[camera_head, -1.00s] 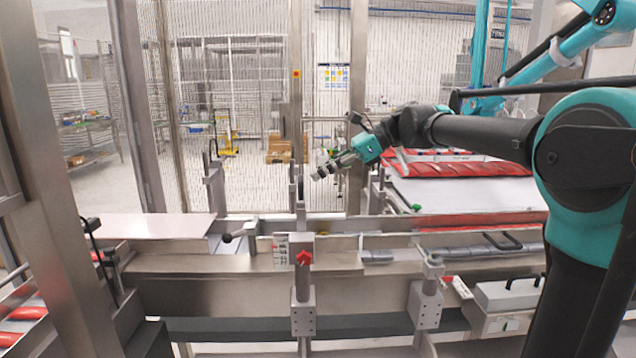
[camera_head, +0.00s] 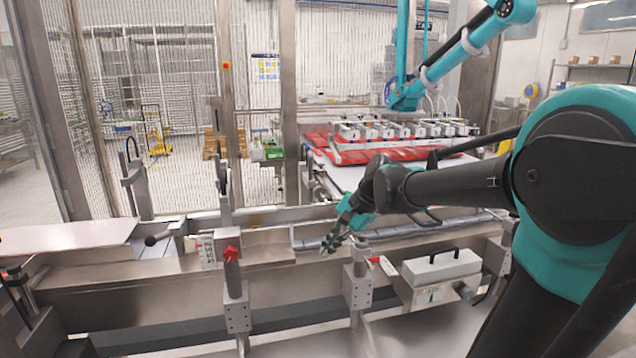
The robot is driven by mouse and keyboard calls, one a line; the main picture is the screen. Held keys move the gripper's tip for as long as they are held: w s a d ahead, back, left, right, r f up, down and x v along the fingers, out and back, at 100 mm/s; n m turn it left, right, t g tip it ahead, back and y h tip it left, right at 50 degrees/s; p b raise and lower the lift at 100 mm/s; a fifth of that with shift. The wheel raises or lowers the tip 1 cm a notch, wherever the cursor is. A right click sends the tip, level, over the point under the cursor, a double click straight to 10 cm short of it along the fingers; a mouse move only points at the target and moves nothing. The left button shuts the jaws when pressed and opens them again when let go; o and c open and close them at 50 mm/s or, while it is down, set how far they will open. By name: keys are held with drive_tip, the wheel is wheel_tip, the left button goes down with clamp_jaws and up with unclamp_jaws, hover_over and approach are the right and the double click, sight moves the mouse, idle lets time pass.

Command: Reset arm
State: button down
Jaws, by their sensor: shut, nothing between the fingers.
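My arm reaches in from the right with teal and black links. My gripper (camera_head: 328,246) points down and to the left. It appears just above or in front of the metal conveyor frame (camera_head: 266,245), near the top of a metal bracket post (camera_head: 358,275). It is shut and holds nothing. I cannot tell whether it touches the rail.
A red knob (camera_head: 231,254) sits on a post left of my gripper. A grey box (camera_head: 440,270) is mounted at the right. Behind, a teal machine arm (camera_head: 458,55) carries a suction head over red packs (camera_head: 400,157) on a white belt. Wire fencing stands at the back left.

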drive_tip(key=s+d+f+n+t+h, duration=0.1)
drive_tip(key=s+d+f+n+h, duration=0.2)
drive_tip(key=s+d+f, duration=0.3)
drive_tip(key=s+d+f+n+t+h, duration=0.2)
drive_tip(key=s+d+f+n, duration=0.3)
drive_tip(key=d+f, duration=0.6)
drive_tip(key=shift+s+f+h, duration=0.5)
drive_tip(key=shift+s+f, duration=0.15)
drive_tip(key=shift+s, duration=0.45)
